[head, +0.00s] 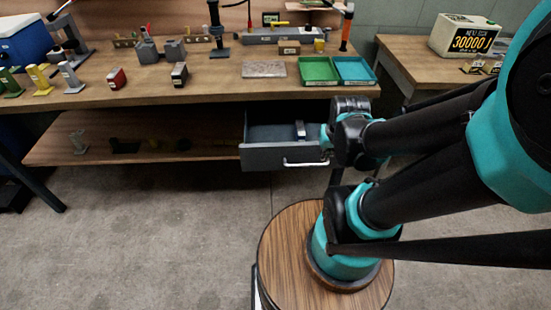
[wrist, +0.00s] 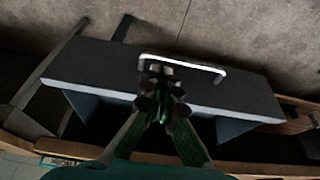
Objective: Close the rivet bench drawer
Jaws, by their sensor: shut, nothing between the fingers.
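The rivet bench drawer (head: 262,157) is open, pulled out from under the workbench, with a dark grey front and a pale bar handle (head: 305,163). In the wrist view the drawer front (wrist: 105,75) spans the picture, with the handle (wrist: 182,60) along its upper edge. My gripper (wrist: 161,82) is shut and empty, its fingertips over the drawer front close to the handle. I cannot tell if they touch it. In the head view my arm hides the drawer's right end, and the fingers cannot be made out clearly.
The workbench (head: 215,86) top carries a green tray (head: 319,83), a blue tray (head: 353,83) and several tools. A lower shelf (head: 140,155) runs left of the drawer. A second table (head: 405,58) stands at the right. The concrete floor (head: 150,230) before the bench is clear.

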